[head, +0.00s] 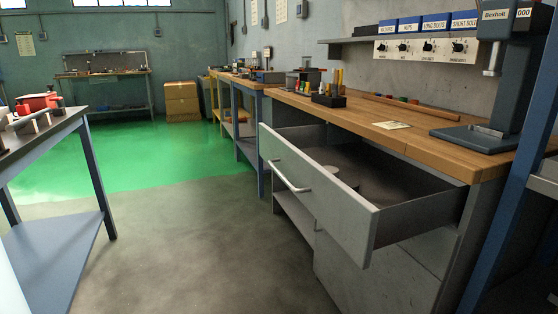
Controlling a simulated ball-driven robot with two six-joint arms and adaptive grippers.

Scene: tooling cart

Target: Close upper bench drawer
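The upper bench drawer (318,195) is pulled far out from under the wooden worktop of the bench (430,133). It has a grey front panel with a curved metal bar handle (289,178). Its inside is visible and holds a round grey object (342,174) near the front. Neither of my grippers shows in the head view.
A grey lower front (370,275) is below the drawer. A drill press (490,135) stands at the worktop's right end. A blue-framed table (60,140) is at the left. The floor (190,250) between table and drawer is clear.

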